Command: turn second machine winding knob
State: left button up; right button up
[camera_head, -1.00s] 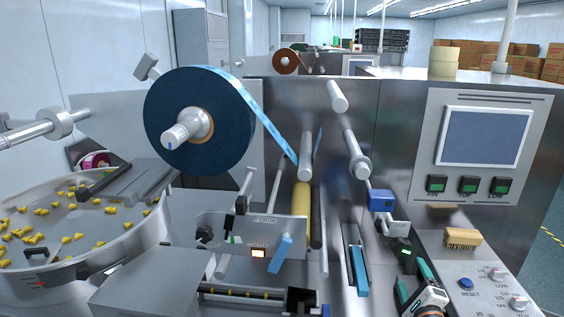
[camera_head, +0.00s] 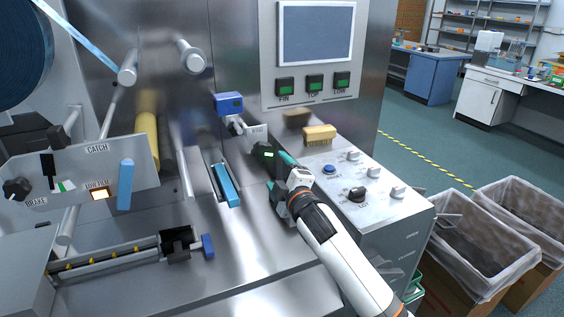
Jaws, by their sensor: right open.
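My right gripper (camera_head: 279,172) reaches in from the lower right, with teal fingers apart at the left edge of the sloped control panel (camera_head: 391,218). It is close to a small black unit with a green display (camera_head: 267,154); I cannot tell whether they touch. A small lettered plate (camera_head: 257,131) stands just behind that unit; its text is too small to read surely. Several silver knobs (camera_head: 373,171) and a blue button (camera_head: 329,169) sit on the panel, right of my gripper. Which knob is the winding knob is not clear. My left gripper is out of view.
A blue block (camera_head: 229,104) and a blue lever (camera_head: 226,186) stand left of my gripper. A yellow-brown brush-like block (camera_head: 319,135) lies behind the panel knobs. The screen housing (camera_head: 315,35) rises behind. Lined bins (camera_head: 475,240) stand on the floor to the right.

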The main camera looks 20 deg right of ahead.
aim_at(263, 154)
jog(key=w, duration=0.3)
jog(key=w+p, duration=0.1)
jog(key=w, duration=0.3)
jog(key=w+p, duration=0.1)
jog(key=w, duration=0.2)
jog(key=shift+w+a, duration=0.3)
jog(key=shift+w, duration=0.7)
jog(key=c, duration=1)
jog(key=shift+o, duration=0.2)
jog(key=shift+m, duration=0.3)
